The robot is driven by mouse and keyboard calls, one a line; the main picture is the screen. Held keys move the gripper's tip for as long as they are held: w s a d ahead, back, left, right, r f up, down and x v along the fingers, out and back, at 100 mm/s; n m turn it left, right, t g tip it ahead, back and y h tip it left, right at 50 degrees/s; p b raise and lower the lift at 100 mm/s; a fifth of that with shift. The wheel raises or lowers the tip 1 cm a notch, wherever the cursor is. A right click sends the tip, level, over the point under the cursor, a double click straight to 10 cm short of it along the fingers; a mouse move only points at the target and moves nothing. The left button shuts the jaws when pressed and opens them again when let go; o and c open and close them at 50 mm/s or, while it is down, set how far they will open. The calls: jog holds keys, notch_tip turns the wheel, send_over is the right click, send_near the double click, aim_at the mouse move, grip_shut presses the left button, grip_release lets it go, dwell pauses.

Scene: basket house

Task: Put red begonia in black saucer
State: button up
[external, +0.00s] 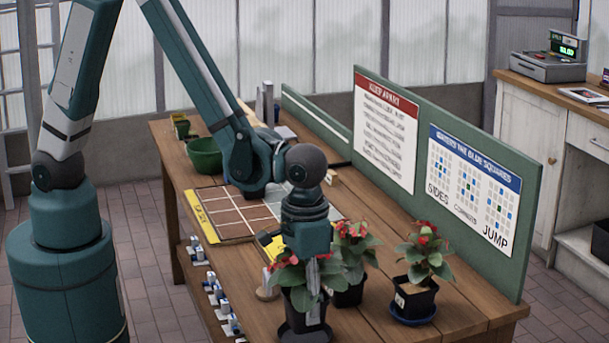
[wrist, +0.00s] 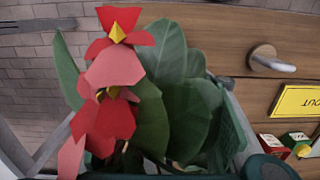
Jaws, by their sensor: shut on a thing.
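A red begonia (external: 284,276) with green leaves stands upright in a black pot (external: 300,302) near the table's front edge. A black saucer (external: 304,334) shows directly beneath the pot; I cannot tell whether the pot rests in it or hangs just above. My gripper (external: 314,300) points down and is shut on this begonia's pot. In the wrist view, red and pink petals (wrist: 110,75) and leaves (wrist: 172,110) fill the space between the fingers and hide the pot and saucer.
A second red-flowered plant (external: 349,262) stands close behind the gripper. A third plant (external: 424,262) stands right, on a blue saucer (external: 412,316). A green sign board (external: 440,170) edges the table's back. A gridded board (external: 237,211) and a green bowl (external: 204,155) lie farther left.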

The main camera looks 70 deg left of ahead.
aim_at(305, 300)
jog(key=shift+f, duration=1.7)
jog(key=shift+f+b, duration=0.15)
jog(key=shift+b, duration=0.2)
jog(key=o, duration=1)
jog(key=shift+r+p, duration=0.85)
jog(key=shift+r, duration=5.3)
